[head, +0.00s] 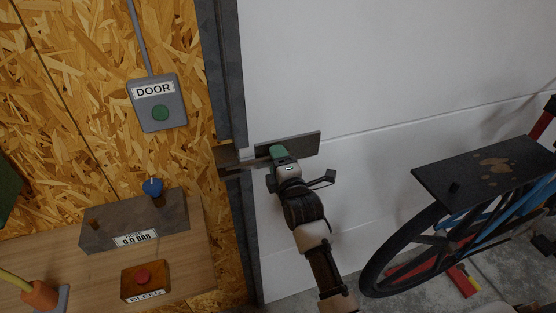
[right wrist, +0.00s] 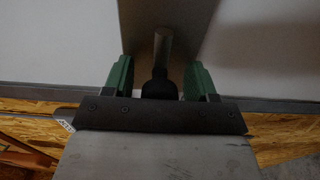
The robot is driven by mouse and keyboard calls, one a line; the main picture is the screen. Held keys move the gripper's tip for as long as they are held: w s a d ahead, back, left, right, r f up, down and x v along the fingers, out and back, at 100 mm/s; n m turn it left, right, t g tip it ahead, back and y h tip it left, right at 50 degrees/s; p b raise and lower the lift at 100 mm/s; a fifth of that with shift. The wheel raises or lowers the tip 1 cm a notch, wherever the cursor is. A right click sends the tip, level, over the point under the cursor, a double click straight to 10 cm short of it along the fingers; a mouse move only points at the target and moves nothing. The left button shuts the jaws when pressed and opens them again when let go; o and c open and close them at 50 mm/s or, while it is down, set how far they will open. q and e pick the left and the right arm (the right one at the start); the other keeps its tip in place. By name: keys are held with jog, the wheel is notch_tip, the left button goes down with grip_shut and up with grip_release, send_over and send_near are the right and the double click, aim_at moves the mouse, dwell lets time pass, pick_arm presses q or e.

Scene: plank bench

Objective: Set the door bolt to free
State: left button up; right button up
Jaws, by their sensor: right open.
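The door bolt is a grey metal plate (head: 304,146) on the white door, with a bar (head: 232,157) reaching left to the dark door frame. My right gripper (head: 279,153) is at the plate and hides part of the bolt. In the right wrist view the bolt's handle (right wrist: 162,48), a grey rod with a dark knob end, stands between the two green fingers of my right gripper (right wrist: 158,68). The jaws are open, with a gap on both sides of the handle. The plate (right wrist: 190,25) shows behind it. My left gripper is out of view.
A grey DOOR box (head: 157,103) with a green button hangs on the chipboard wall. A bench at lower left carries a gauge block (head: 110,222) reading 0.0 BAR and a red BLEED button (head: 143,277). A bicycle (head: 405,262) with a dark board (head: 485,180) stands right.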

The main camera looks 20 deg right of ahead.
aim_at(295, 150)
grip_shut()
jog(key=shift+d+p, duration=0.5)
jog(key=shift+d, duration=2.25)
jog(key=shift+a, duration=0.1)
jog(key=shift+c, duration=1.5)
grip_release()
jog(key=o, duration=0.3)
jog(key=shift+d, duration=0.25)
